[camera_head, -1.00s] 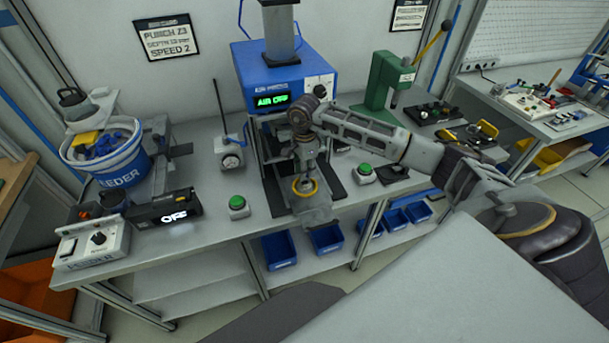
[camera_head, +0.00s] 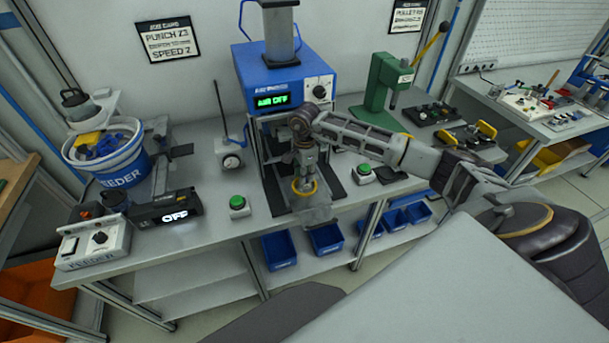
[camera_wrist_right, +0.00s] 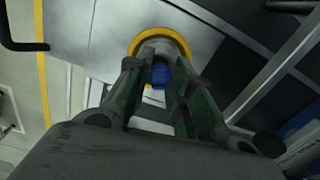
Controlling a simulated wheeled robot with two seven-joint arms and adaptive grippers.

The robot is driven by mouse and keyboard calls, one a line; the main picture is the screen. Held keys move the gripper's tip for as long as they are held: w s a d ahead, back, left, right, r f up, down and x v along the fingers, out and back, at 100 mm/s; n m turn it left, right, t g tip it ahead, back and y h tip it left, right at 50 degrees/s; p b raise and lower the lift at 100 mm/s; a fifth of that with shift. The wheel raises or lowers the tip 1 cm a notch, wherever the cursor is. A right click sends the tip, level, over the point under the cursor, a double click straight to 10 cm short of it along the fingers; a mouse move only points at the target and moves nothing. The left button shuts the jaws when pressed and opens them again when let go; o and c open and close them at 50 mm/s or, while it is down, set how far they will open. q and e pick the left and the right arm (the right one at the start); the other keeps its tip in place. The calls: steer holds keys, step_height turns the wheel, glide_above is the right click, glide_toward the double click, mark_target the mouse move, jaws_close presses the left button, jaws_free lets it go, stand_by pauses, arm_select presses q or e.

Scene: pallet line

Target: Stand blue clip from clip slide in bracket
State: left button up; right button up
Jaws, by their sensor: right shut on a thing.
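My right gripper (camera_head: 304,178) points down over the yellow ring (camera_head: 315,190) at the front of the press. In the right wrist view its two fingers (camera_wrist_right: 160,80) are shut on a small blue clip (camera_wrist_right: 159,76). The clip shows between the fingertips, against the inside of the yellow ring (camera_wrist_right: 181,42). Whether it touches or stands in anything there is hidden by the fingers. In the head view the clip is too small to make out. A feeder rail (camera_head: 160,178), perhaps the clip slide, runs beside the feeder bowl (camera_head: 124,172). My left gripper is not in view.
The blue press (camera_head: 262,82) stands close behind my right gripper. Green buttons (camera_head: 237,202) (camera_head: 364,169) flank it. A green hand press (camera_head: 381,78) stands to the right. Blue bins (camera_head: 278,250) sit below the table. Several blue parts lie in the feeder bowl.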

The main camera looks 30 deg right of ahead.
steer(key=shift+s+a+f, duration=0.1)
steer(key=shift+s+f, duration=0.15)
steer(key=shift+f, duration=0.35)
steer(key=shift+s+a+f, duration=0.1)
steer(key=shift+s+f, duration=0.15)
steer(key=shift+f, duration=0.3)
steer(key=o, duration=0.5)
steer(key=shift+o, duration=0.9)
steer(key=shift+w, duration=0.1)
steer(key=shift+w+d+f, duration=0.15)
steer(key=shift+w+f, duration=0.1)
steer(key=shift+s+r, duration=0.1)
steer(key=shift+r, duration=0.25)
steer(key=shift+r, duration=0.2)
